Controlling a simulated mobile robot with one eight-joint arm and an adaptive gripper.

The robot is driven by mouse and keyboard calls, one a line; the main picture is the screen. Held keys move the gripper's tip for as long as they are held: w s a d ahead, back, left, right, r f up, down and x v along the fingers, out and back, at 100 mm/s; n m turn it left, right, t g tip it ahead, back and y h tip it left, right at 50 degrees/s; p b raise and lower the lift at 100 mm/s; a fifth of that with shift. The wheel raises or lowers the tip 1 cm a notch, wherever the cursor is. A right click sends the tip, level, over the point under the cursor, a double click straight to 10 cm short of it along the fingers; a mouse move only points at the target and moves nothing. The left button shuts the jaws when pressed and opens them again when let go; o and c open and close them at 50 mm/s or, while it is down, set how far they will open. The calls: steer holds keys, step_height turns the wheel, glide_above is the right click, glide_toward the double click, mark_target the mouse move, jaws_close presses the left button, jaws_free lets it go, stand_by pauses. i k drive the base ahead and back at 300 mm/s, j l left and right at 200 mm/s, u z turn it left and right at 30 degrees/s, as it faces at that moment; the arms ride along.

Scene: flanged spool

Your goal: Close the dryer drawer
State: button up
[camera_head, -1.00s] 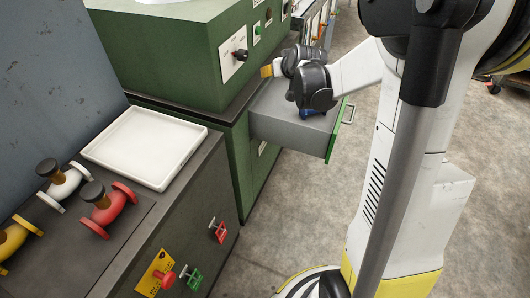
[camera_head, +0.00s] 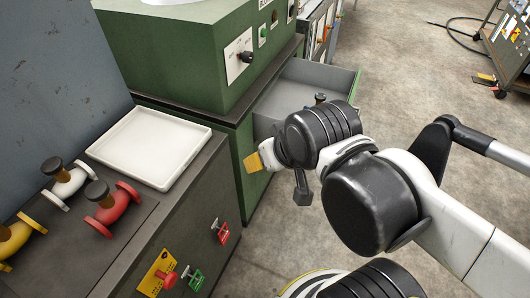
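The dryer drawer (camera_head: 291,91) is a grey open-topped box with a green front, pulled out of the green dryer cabinet (camera_head: 255,190). A dark part at my arm's end, seemingly my gripper (camera_head: 303,190), hangs below the wrist beside the cabinet. I cannot see its fingers clearly, or whether it touches the drawer.
A white tray (camera_head: 203,132) lies on the dark bench at left. Red (camera_head: 115,207), white (camera_head: 66,184) and yellow (camera_head: 15,236) flanged spools stand nearby. Red (camera_head: 223,236) and green handles project from the bench front. Open concrete floor (camera_head: 420,90) lies to the right; a cart stands far right.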

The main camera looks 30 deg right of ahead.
mark_target(296, 87)
steer(key=l+z, duration=0.35)
steer(key=l, duration=0.45)
steer(key=l+z, duration=0.3)
steer(key=l, duration=0.5)
